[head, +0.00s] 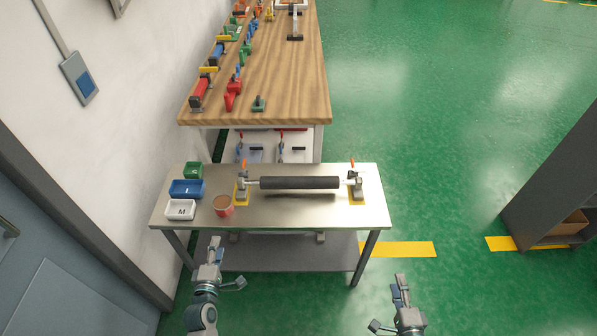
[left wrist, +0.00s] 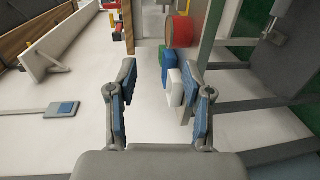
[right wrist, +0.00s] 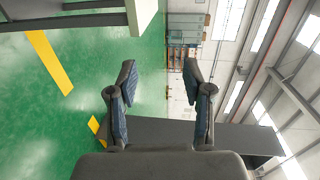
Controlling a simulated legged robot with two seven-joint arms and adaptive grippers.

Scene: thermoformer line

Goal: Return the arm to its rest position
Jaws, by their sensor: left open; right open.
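My left gripper (head: 211,256) hangs in front of the near left edge of the steel table, apart from everything on it. In the left wrist view the left gripper (left wrist: 160,100) is open, with nothing between its blue-padded fingers. My right gripper (head: 401,290) is out over the green floor, to the right of the table's near right leg. In the right wrist view the right gripper (right wrist: 160,85) is open and empty.
The steel table (head: 300,216) bears a black roller (head: 300,183) on two stands, a red tub (head: 223,206) and green (head: 193,170), blue (head: 187,189) and white (head: 181,211) bins. A wooden workbench (head: 285,75) stands behind. A grey cabinet (head: 550,190) stands right; floor between is clear.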

